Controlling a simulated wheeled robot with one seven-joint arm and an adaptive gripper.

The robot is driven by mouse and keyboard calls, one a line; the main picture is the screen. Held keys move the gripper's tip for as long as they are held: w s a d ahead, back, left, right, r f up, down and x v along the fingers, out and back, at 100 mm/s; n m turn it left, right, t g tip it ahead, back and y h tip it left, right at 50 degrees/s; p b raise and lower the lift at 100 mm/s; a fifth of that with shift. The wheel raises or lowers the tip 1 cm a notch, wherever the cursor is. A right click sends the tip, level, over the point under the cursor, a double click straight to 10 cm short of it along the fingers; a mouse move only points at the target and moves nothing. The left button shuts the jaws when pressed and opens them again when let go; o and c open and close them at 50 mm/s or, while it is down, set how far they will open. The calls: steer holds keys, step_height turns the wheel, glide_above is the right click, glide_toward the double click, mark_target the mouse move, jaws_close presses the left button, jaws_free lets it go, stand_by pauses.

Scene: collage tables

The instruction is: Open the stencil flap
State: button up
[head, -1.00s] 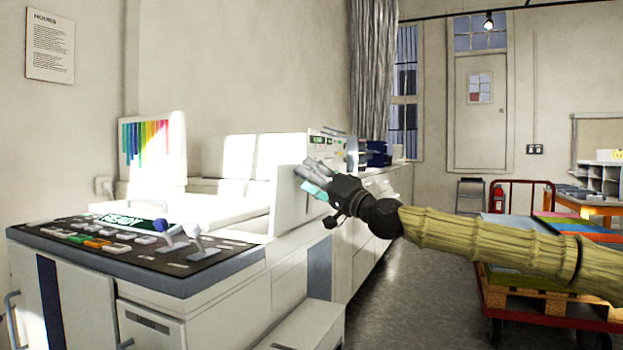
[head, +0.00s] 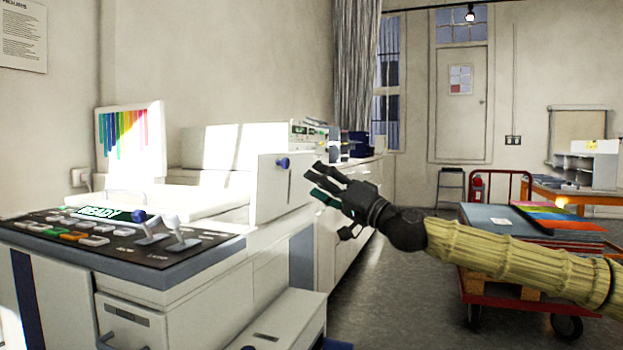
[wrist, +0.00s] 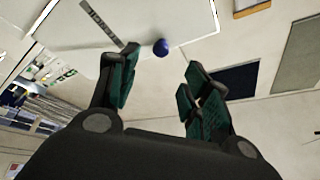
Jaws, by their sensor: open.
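The stencil flap seems to be the white panel (head: 268,195) on the near end of the white machine in the head view. A blue round knob (head: 283,163) sticks out from its upper part. The panel looks closed. My gripper (head: 318,185) is open and empty, to the right of the panel and apart from it. In the wrist view the white panel (wrist: 180,18) and the blue knob (wrist: 161,47) show beyond the open fingers (wrist: 158,82). The knob lies between the fingers' directions, at a distance.
A control deck (head: 100,238) with buttons, a lit display and two levers stands at the left front. A red cart (head: 520,307) with coloured sheets stands at the right. Grey floor (head: 400,285) is open between machine and cart.

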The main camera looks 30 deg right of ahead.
steer(key=shift+v, duration=1.25)
steer(key=shift+a+f, duration=0.1)
